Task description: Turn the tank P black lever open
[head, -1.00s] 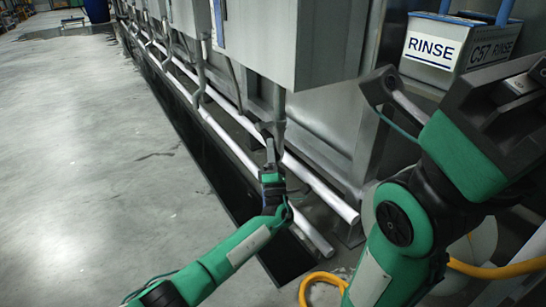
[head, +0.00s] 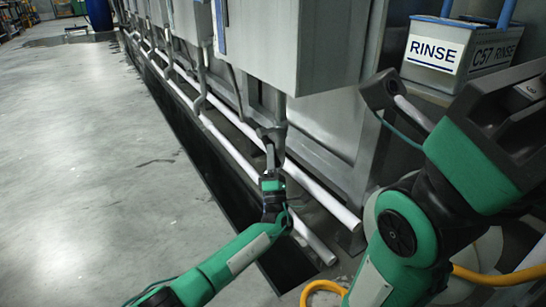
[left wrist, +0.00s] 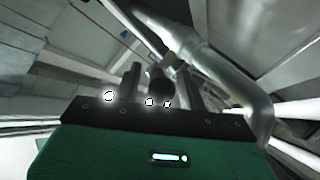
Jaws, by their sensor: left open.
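My left gripper (head: 270,150) is low beside the tank's outlet pipework, reaching in from the left. In the left wrist view its two grey fingers (left wrist: 159,84) stand apart. A short black cylinder, which looks like the black lever (left wrist: 160,86), shows between the fingers. I cannot tell if either finger touches it. Behind it a grey metal pipe with a valve fitting (left wrist: 187,48) runs diagonally. In the head view the lever is too small and hidden by the gripper to make out. No letter P is legible. My right arm is at the right; its gripper is not clearly shown.
White pipes (head: 316,190) run low along the tanks, above a dark floor channel (head: 222,180). A grey box (head: 297,45) overhangs the pipework. A RINSE bin (head: 440,55) stands at the upper right. A yellow hose (head: 322,287) lies at the bottom. The left floor is clear.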

